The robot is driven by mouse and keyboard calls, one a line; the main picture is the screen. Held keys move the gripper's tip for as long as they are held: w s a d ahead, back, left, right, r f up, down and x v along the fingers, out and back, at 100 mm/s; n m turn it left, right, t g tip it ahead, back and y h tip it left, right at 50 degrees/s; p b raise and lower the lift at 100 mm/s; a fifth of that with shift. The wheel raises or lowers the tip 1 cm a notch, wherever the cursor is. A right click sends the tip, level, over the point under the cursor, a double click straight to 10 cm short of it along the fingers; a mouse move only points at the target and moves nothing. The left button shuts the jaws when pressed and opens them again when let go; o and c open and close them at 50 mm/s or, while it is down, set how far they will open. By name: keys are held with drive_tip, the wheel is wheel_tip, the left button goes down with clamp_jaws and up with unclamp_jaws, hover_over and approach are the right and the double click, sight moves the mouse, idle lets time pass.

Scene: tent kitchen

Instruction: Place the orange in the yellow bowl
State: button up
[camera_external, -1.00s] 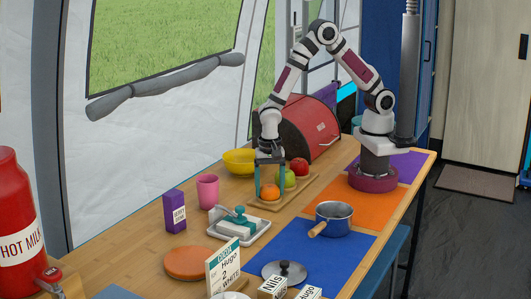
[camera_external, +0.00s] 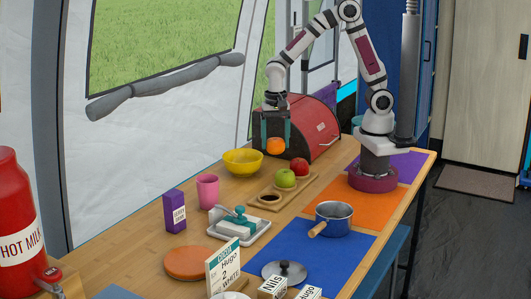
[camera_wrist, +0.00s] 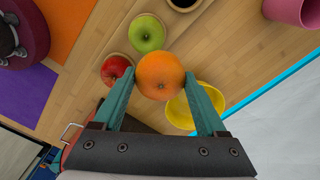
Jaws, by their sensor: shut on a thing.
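The orange (camera_external: 276,146) is held in the air between the teal fingers of my gripper (camera_external: 276,136), in front of the red bread box. In the wrist view the orange (camera_wrist: 160,75) sits between the fingertips of my gripper (camera_wrist: 160,82). The yellow bowl (camera_external: 243,162) stands on the table, left of and below the held orange. In the wrist view the bowl (camera_wrist: 208,103) shows just right of the orange, partly hidden by a finger. No fruit is visible in the bowl in the external view.
A wooden tray (camera_external: 262,205) holds a green apple (camera_external: 285,179) and a red apple (camera_external: 299,167); its front hollow is empty. A pink cup (camera_external: 207,190) stands left of the tray. The red bread box (camera_external: 318,128) is behind. A blue pot (camera_external: 335,219) stands at the front right.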

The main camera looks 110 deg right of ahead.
drive_tip(key=shift+m, duration=0.7)
drive_tip(key=d, duration=0.8)
drive_tip(key=shift+w+d+r, duration=0.15)
drive_tip(key=shift+d, duration=0.2)
drive_tip(key=s+d+m, duration=0.1)
drive_tip(key=s+d, duration=0.1)
drive_tip(key=d, duration=0.8)
approach(243, 158)
drive_tip(key=a+f, duration=0.2)
drive_tip(key=a, duration=0.1)
drive_tip(key=a+f, duration=0.1)
drive_tip(key=a, duration=0.1)
drive_tip(key=shift+w+f, duration=0.15)
drive_tip(key=shift+w, duration=0.25)
drive_tip(key=shift+w+a+f, duration=0.1)
drive_tip(key=shift+w+f, duration=0.05)
drive_tip(key=shift+f, duration=0.95)
drive_tip(key=shift+w+a+f, duration=0.1)
drive_tip(key=shift+f, duration=1)
drive_tip(key=shift+f, duration=0.1)
drive_tip(key=o, duration=1.1)
drive_tip(key=shift+o, duration=0.2)
